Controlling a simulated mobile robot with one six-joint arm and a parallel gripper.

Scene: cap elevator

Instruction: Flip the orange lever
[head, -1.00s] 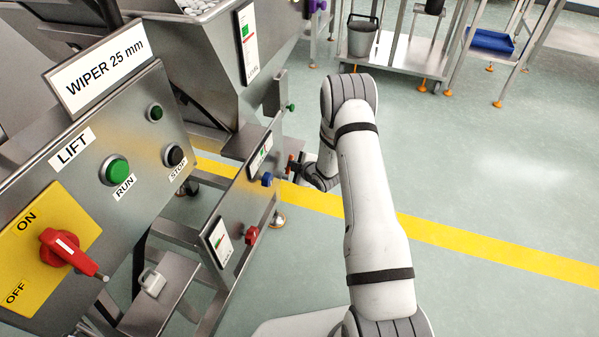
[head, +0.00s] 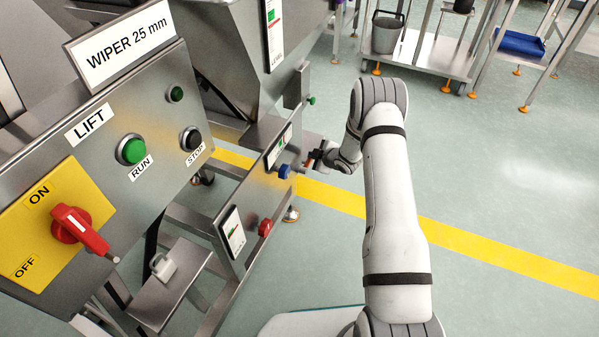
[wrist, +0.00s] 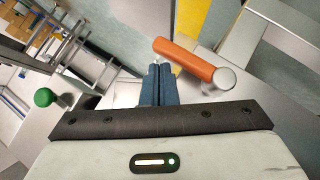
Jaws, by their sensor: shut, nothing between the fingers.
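The orange lever (wrist: 185,60) is a rounded orange handle with a round metal hub at its right end in the wrist view. In the head view the lever (head: 309,161) is small, at the side of the steel machine, partly covered by my gripper. My gripper (wrist: 157,68) is shut and empty, its two blue-grey fingers together. The fingertips appear just left of and below the lever's free end in the wrist view; I cannot tell whether they touch it. In the head view my gripper (head: 322,154) is beside the machine panel.
A blue knob (head: 284,171) and a red knob (head: 265,228) sit on the panel near the lever. A green knob (wrist: 43,97) is left of my fingers. The control box (head: 150,110) carries a red switch (head: 80,229). Floor at right is clear.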

